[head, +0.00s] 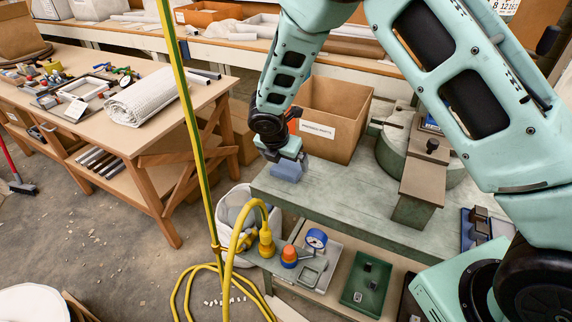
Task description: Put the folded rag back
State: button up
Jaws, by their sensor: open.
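A small blue-grey piece (287,174), which looks like the folded rag, lies at the left end of the green-grey press table (320,205), near its back left corner. My gripper (288,160) is directly over it, pointing down, with its jaws open. The fingertips are small and partly merge with the blue-grey piece, so I cannot tell whether they touch or straddle it. My arm comes in from the right, over the table.
A cardboard box (335,106) stands just behind my gripper. The press's round base and brown bar (422,178) are to the right. A yellow-green upright pole (190,110) and yellow hose (233,250) are left. The table's middle top is clear.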

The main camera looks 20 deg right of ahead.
jog(key=v, duration=0.8)
jog(key=s+a+r+m+g+y, duration=0.1)
jog(key=s+r+m, duration=0.2)
jog(key=s+m, duration=0.3)
jog(key=s+r+m+g+y, duration=0.1)
jog(key=s+r+m, duration=0.3)
jog(key=s, duration=1.1)
jog(key=s+a+r+m+g+y, duration=0.1)
jog(key=s+r+m, duration=0.2)
jog(key=s+m, duration=0.6)
jog(key=s, duration=0.2)
jog(key=shift+s+a+r+y, duration=0.3)
jog(key=shift+a+r+y, duration=0.05)
jog(key=shift+y, duration=0.05)
